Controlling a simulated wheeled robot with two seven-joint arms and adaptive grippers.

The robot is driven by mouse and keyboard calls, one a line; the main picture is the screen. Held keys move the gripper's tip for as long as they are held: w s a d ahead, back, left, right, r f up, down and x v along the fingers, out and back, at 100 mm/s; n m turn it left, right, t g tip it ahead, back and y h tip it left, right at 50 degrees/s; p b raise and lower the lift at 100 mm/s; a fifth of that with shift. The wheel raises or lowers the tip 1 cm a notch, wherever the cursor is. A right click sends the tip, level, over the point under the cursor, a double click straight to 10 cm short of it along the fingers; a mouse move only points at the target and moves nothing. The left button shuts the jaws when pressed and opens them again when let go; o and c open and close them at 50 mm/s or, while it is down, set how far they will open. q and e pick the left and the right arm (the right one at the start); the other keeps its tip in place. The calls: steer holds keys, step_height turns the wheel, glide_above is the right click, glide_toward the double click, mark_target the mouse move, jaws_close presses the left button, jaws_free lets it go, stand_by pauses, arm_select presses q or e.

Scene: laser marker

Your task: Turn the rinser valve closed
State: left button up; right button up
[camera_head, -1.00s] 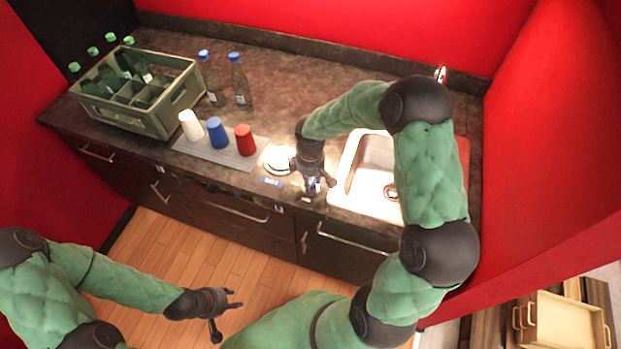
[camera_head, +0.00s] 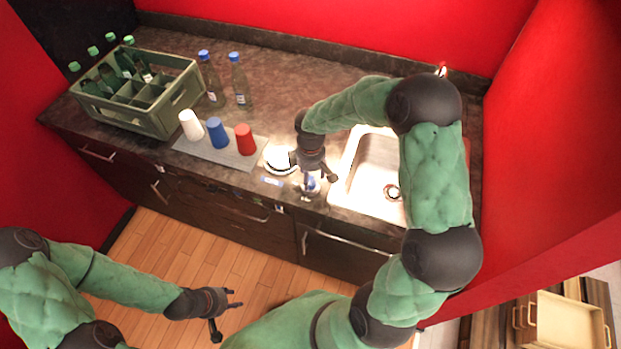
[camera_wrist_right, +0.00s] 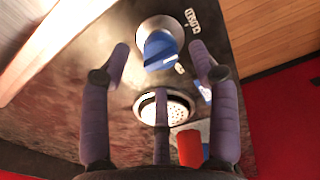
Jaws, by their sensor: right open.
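The rinser valve (camera_wrist_right: 160,48) has a blue handle on a round metal base in the right wrist view. In the head view the valve (camera_head: 311,187) is at the counter's front edge, partly hidden by my gripper. The round rinser (camera_head: 279,159) is just left of it; its perforated plate (camera_wrist_right: 172,110) shows in the wrist view. My right gripper (camera_wrist_right: 160,62) is open, its fingers spread around the handle in the picture; I see no clear contact. It also shows above the valve in the head view (camera_head: 318,174). My left gripper (camera_head: 236,299) is open and empty over the floor.
A sink (camera_head: 372,180) lies right of the valve. White (camera_head: 191,125), blue (camera_head: 217,132) and red (camera_head: 244,139) cups stand on a grey mat (camera_head: 189,148) to the left. Two bottles (camera_head: 239,82) and a green bottle crate (camera_head: 157,122) stand further left.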

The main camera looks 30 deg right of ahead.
mark_target(311, 180)
step_height(311, 180, up, 10)
steer(key=shift+f, duration=0.15)
steer(key=shift+s, duration=0.1)
stand_by(0.6)
